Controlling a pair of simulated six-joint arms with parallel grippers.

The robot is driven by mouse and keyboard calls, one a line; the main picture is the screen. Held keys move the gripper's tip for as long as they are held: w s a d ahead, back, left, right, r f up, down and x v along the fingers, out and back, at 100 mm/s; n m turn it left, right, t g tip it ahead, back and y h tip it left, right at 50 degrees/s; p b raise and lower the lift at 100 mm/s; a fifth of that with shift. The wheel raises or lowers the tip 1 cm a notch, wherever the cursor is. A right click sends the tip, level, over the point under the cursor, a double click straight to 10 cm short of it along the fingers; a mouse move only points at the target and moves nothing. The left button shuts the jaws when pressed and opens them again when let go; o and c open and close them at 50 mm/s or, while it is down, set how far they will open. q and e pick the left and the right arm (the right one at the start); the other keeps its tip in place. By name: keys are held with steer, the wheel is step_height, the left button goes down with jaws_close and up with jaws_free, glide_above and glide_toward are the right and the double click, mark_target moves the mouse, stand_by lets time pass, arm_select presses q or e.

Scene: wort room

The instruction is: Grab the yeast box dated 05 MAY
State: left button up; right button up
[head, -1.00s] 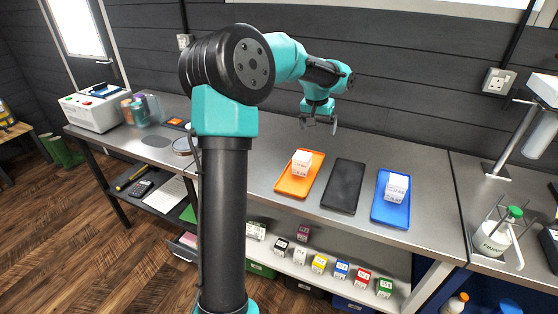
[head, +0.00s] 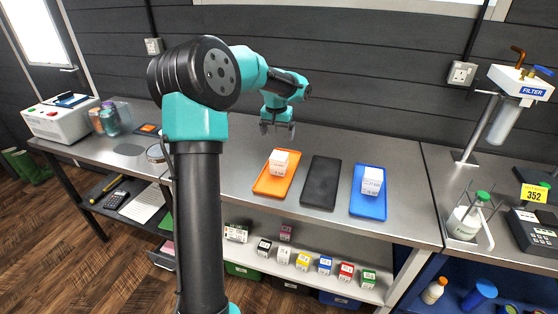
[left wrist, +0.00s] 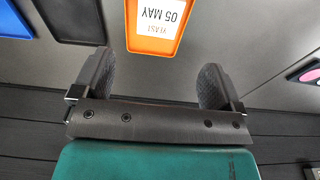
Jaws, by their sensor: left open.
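A white box (head: 279,163) stands on an orange tray (head: 268,187) on the steel bench. My left gripper (head: 277,130) is open and empty, above the bench behind the orange tray. In the left wrist view its fingers (left wrist: 154,78) are spread wide, with the box ahead of them and not touching. My right gripper is not in view.
An empty black tray (head: 320,184) lies between the orange and blue trays. A filter stand (head: 500,125) and a green-capped bottle (head: 466,218) are at the right. Several small boxes (head: 303,260) sit on the lower shelf. The bench front of the trays is narrow.

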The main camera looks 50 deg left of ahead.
mark_target(279, 155)
arm_select(q)
steer(key=f, duration=0.6)
steer(key=shift+w+a, duration=0.15)
steer(key=shift+w, duration=0.2)
steer(key=shift+w+f, duration=0.1)
steer(key=shift+f, duration=2.5)
steer(key=c, duration=1)
